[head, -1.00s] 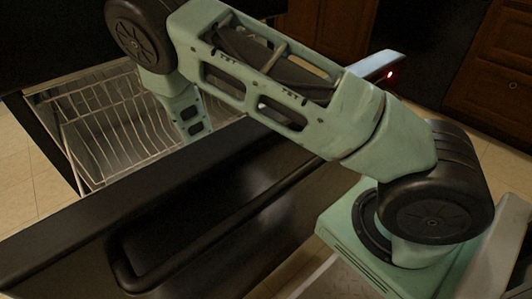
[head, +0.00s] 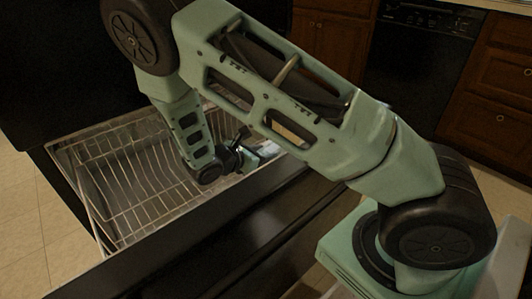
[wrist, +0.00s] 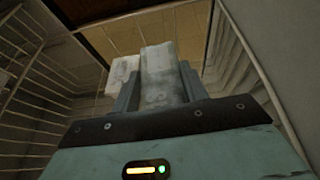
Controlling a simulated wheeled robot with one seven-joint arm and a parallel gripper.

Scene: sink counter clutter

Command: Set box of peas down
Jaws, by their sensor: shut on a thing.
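My gripper (wrist: 155,95) is shut on a pale, whitish box in the wrist view, the box of peas (wrist: 159,75). The box stands up between the two grey fingers, and its printing is too dim to read. In the head view my gripper (head: 246,158) is low at the right part of an open dark drawer with a wire rack (head: 130,190). The box is hard to make out there. I cannot tell whether it touches the rack.
A second pale block (wrist: 122,73) sits beside the box in the wrist view. Wire rack sides rise at both edges. The left part of the rack looks empty. The drawer's dark front wall (head: 215,240) lies nearest me. Wooden cabinets (head: 330,50) stand behind.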

